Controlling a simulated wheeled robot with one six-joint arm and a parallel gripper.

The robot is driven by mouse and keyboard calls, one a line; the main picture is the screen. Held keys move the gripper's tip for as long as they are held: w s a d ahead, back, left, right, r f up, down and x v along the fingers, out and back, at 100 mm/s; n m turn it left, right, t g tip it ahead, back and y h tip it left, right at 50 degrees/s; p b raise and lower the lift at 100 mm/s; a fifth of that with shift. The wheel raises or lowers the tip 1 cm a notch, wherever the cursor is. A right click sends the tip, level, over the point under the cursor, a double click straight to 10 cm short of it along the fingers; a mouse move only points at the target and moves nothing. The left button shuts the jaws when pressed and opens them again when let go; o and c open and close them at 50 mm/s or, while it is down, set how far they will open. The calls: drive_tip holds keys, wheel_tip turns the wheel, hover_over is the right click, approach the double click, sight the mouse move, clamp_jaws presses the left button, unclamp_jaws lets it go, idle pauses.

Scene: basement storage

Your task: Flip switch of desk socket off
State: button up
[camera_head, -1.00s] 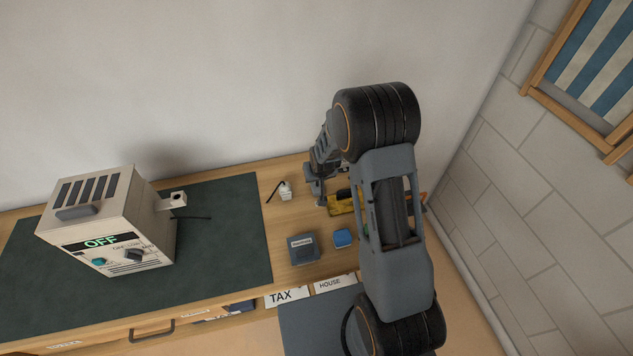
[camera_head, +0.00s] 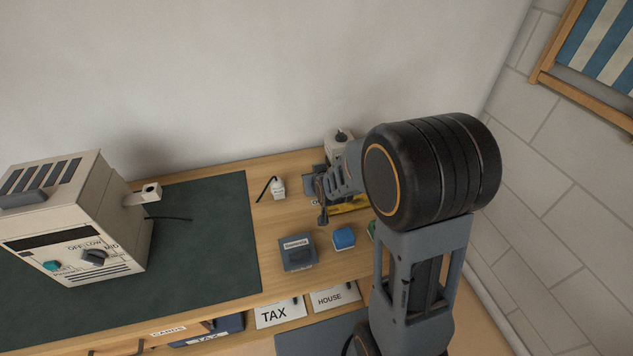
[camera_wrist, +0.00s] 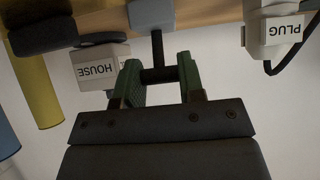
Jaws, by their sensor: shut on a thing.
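In the wrist view, a black T-shaped handle (camera_wrist: 156,50) stands out from a grey block (camera_wrist: 152,14) on the wooden desk. I take it for the desk socket's switch, though the socket is not clearly labelled. My gripper (camera_wrist: 158,74) has its green-padded fingers at either side of the handle's crossbar and is shut on it. In the head view, my gripper (camera_head: 322,192) is at the back of the desk, partly hidden by my arm. The beige appliance (camera_head: 80,225) at the left has a dark display (camera_head: 55,242).
A white plug piece (camera_head: 278,188) with a black cord stands left of my gripper. A white HOUSE-labelled block (camera_wrist: 98,68) and a yellow object (camera_head: 348,204) are close by. A grey box (camera_head: 297,252) and blue block (camera_head: 344,238) lie in front. The dark mat (camera_head: 200,270) has free room.

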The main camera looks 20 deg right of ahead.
idle(0.3)
drive_tip(key=o, duration=0.9)
drive_tip(key=shift+o, duration=0.2)
drive_tip(key=shift+s+r, duration=0.1)
drive_tip(key=b+v, duration=0.3)
drive_tip(key=v, duration=1)
drive_tip(key=shift+s, duration=0.2)
drive_tip(key=shift+r, duration=0.2)
